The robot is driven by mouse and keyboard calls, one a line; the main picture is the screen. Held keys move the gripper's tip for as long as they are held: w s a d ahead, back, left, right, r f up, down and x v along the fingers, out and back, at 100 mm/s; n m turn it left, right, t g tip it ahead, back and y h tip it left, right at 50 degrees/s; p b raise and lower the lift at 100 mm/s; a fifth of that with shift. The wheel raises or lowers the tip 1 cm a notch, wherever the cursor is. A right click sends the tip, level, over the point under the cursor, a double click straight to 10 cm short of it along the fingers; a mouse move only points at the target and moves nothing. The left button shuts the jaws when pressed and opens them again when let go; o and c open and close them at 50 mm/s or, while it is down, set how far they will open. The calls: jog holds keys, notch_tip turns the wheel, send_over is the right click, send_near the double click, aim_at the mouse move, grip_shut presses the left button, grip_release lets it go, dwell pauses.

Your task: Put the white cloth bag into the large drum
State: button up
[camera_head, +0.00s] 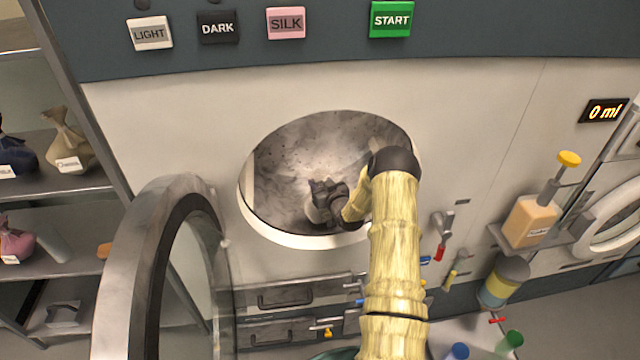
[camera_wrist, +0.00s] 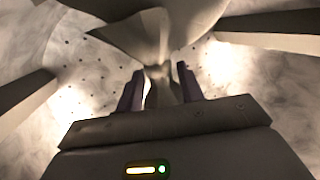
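The large drum (camera_head: 300,145) is open in the machine front, and my arm reaches in through its round opening. My gripper (camera_head: 322,192) is inside it, near the lower middle of the opening. In the wrist view the cloth bag (camera_wrist: 150,35) looks pale grey-beige, with its wide part beyond the fingertips. Its narrow neck lies between the two dark fingers of my gripper (camera_wrist: 160,85), which appear shut on it. In the head view the bag is mostly hidden by my gripper. The perforated drum wall (camera_wrist: 75,70) surrounds the bag in the wrist view.
The round door (camera_head: 150,265) stands open at left of the opening. Buttons, including a green START button (camera_head: 391,19), line the panel above. A shelf (camera_head: 70,185) with other bags stands at left. A dispenser bottle (camera_head: 530,220) is at right.

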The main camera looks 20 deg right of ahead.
jog(key=shift+o, duration=0.6)
jog(key=shift+s, duration=0.15)
jog(key=shift+s, duration=0.3)
jog(key=s+r+b, duration=0.2)
jog(key=s, duration=1.4)
jog(key=shift+s+r, duration=0.2)
jog(key=shift+r, duration=0.15)
jog(key=shift+w, duration=0.1)
